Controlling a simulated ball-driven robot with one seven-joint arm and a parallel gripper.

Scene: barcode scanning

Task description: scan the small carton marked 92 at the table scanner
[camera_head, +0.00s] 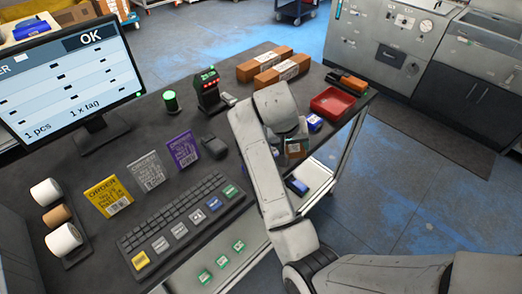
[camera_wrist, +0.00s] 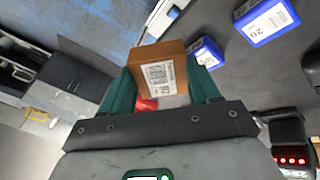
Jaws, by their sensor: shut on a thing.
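The small carton (camera_wrist: 158,72) is brown with a white barcode label that appears to read 92. My gripper (camera_wrist: 165,88) is shut on it, with a green finger on each side. In the head view the carton (camera_head: 296,148) shows at the end of my arm, near the front edge of the table, partly hidden by the arm. The table scanner (camera_head: 208,91) is a dark upright unit with red lights and a green display, standing farther back and left of the carton. In the wrist view the scanner (camera_wrist: 290,158) is at the lower right, apart from the carton.
A red tray (camera_head: 333,103) and a blue box (camera_head: 314,123) lie right of my arm. Brown cartons (camera_head: 265,64) lie behind. A green-topped button (camera_head: 170,101) stands left of the scanner. The monitor (camera_head: 75,75) reads OK. A keyboard (camera_head: 180,222) and order cards (camera_head: 146,171) fill the left.

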